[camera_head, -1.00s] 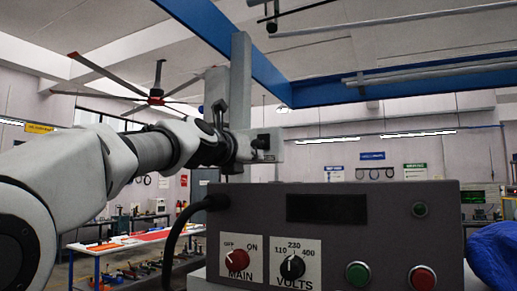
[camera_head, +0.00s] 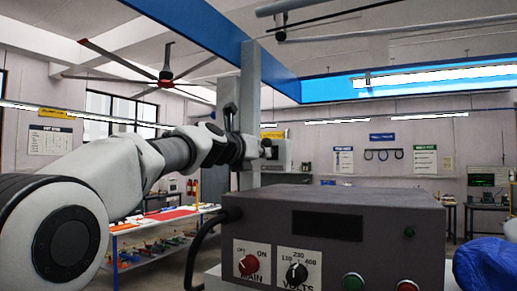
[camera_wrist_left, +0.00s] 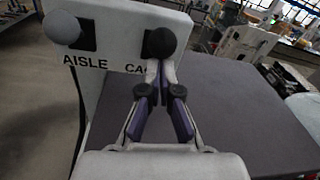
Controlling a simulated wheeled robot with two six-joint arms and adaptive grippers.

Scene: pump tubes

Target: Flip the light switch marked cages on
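In the left wrist view a pale switch panel (camera_wrist_left: 115,42) carries two black-slotted switches with round knobs. The left one, marked AISLE, has a grey knob (camera_wrist_left: 62,27). The right one has a dark knob (camera_wrist_left: 160,43) above a label of which only "CA" shows; the rest is hidden by my fingers. My left gripper (camera_wrist_left: 161,70) has its fingertips close together, just below and in front of the dark knob. I see nothing held between them, and contact with the knob cannot be told. In the head view my left arm reaches from the left; its fingers are not clear there. My right gripper is not in view.
A dark grey control box (camera_head: 340,213) with MAIN and VOLTS knobs stands close in front. A black cable (camera_head: 205,238) leaves its left side. Blue cloth-like material (camera_head: 482,265) lies at the right. A workbench (camera_head: 160,217) stands farther back.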

